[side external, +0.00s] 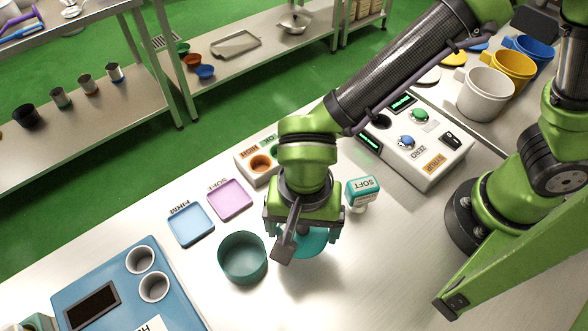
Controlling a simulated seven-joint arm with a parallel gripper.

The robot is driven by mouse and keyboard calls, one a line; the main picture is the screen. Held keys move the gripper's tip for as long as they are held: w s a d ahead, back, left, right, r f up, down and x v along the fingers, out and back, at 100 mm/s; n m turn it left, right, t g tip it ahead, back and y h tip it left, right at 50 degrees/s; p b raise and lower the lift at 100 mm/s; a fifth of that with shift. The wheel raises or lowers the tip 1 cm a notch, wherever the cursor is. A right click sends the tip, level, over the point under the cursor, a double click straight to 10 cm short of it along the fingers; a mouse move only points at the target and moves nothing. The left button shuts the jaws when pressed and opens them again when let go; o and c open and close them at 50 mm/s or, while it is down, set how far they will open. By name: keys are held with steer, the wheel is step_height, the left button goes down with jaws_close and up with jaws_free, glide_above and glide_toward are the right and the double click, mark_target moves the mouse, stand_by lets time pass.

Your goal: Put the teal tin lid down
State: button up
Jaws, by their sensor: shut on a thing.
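My gripper (300,240) points down over the middle of the steel table and is shut on the teal tin lid (313,243). The lid shows as a teal disc below and partly behind the fingers. Much of it is hidden by my gripper, and I cannot tell whether it touches the table. The open teal tin (242,258) stands upright on the table, just left of my gripper. Its inside looks dark and its top is uncovered.
A teal and white "SOFT" block (362,192) stands close right of my gripper. A blue tray (190,224) and a pink tray (229,199) lie to the left. A white control box (415,145) is behind right. Bare table lies in front (350,285).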

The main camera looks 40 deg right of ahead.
mark_target(302, 241)
steer(key=shift+f, duration=2.75)
steer(key=shift+f, duration=0.15)
steer(key=o, duration=0.7)
steer(key=shift+o, duration=0.2)
